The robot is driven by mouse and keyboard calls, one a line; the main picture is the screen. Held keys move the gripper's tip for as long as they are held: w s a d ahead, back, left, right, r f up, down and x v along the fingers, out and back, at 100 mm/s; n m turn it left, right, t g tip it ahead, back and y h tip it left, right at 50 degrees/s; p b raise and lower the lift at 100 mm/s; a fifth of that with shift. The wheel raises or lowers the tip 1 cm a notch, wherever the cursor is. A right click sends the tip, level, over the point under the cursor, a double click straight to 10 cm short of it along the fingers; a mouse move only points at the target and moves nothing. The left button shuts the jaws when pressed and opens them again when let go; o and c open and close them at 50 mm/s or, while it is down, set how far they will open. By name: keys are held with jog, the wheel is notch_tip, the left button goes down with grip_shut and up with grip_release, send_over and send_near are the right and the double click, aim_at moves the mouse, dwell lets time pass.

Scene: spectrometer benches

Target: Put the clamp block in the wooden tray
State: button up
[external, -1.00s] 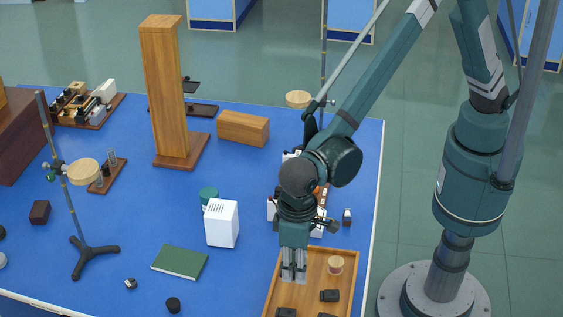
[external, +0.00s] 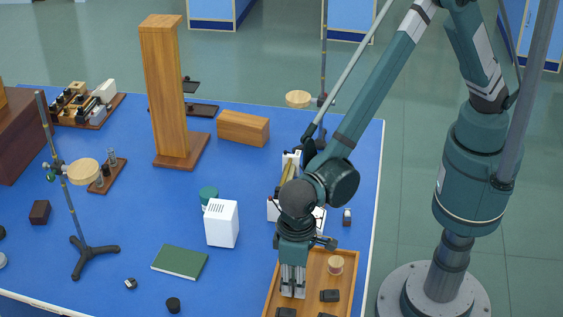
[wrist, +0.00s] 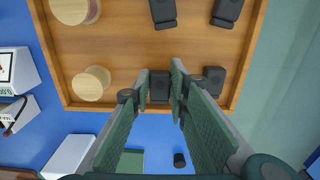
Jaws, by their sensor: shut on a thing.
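The wooden tray (external: 349,283) lies at the table's near right corner; its rim and floor also fill the upper part of the wrist view (wrist: 125,50). My gripper (external: 293,294) points straight down inside the tray's left side. In the wrist view, my gripper (wrist: 160,88) is shut on a small dark block, the clamp block (wrist: 160,86), between its fingertips. The block is over the tray floor near the rim; I cannot tell whether it touches the floor. In the external view the fingers hide it.
Other dark blocks (external: 330,295) (wrist: 213,80) lie in the tray close by. Wooden cylinders (wrist: 90,83) (external: 336,264) stand at its far end. A white box (external: 222,223), a green book (external: 180,262) and a black cylinder (external: 173,305) are left of the tray.

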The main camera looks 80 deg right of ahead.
jog(key=shift+f, duration=0.25)
jog(key=shift+f, duration=0.15)
jog(key=o, duration=0.9)
jog(key=shift+o, duration=0.2)
notch_tip(320, 180, up, 12)
jog(key=shift+r, duration=0.2)
dwell(0.7)
dwell(0.3)
